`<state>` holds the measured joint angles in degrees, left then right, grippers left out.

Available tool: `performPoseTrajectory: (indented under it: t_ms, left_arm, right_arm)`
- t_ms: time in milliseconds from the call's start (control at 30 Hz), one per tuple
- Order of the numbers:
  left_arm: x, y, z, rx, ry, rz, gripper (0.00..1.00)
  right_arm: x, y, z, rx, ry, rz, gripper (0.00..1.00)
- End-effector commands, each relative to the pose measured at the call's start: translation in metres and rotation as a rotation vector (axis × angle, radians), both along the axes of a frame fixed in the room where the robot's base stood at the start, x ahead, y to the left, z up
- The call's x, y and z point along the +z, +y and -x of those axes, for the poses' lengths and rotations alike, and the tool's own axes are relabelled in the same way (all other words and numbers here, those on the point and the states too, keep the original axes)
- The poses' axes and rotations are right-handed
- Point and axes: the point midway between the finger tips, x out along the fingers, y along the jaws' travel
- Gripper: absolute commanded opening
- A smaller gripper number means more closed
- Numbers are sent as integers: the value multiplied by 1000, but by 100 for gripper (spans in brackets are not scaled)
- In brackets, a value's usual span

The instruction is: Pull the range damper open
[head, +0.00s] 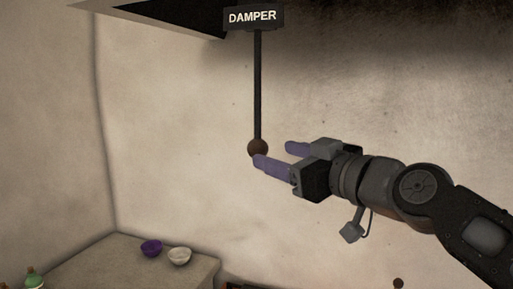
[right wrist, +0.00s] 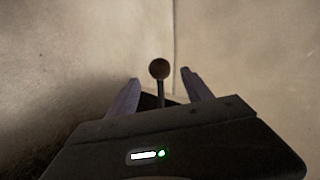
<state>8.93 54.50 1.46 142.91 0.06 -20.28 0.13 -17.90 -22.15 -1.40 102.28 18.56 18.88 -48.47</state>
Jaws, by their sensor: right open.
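The range damper is a dark rod (head: 258,85) that hangs straight down from a black plate marked DAMPER (head: 253,18). A round brown knob (head: 257,148) is at its lower end. My right gripper (head: 274,154) is open, with its purple fingers pointing left at the height of the knob. In the head view the near fingertip overlaps the knob's lower edge. In the right wrist view the knob (right wrist: 159,69) appears between the two open fingers (right wrist: 158,88), near their tips. I cannot tell whether a finger touches it. My left gripper is not in view.
A dark hood (head: 400,25) is overhead, with a pale plaster wall (head: 180,120) behind. At the lower left, a counter (head: 105,262) holds a purple bowl (head: 151,247), a cream bowl (head: 179,255) and a green bottle (head: 33,279). The space around the rod is clear.

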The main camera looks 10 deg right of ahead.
Motion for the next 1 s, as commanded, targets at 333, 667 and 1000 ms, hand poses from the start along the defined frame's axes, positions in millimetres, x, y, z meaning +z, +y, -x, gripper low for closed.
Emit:
performPoseTrajectory:
  t_ms: [333,667,1000]
  left_arm:
    - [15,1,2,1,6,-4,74]
    - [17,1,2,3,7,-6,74]
    - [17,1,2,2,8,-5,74]
  right_arm:
    - [1,22,-46,2,2,1,59]
    - [0,29,-66,-1,0,0,59]
    - [0,29,-65,-1,0,0,44]
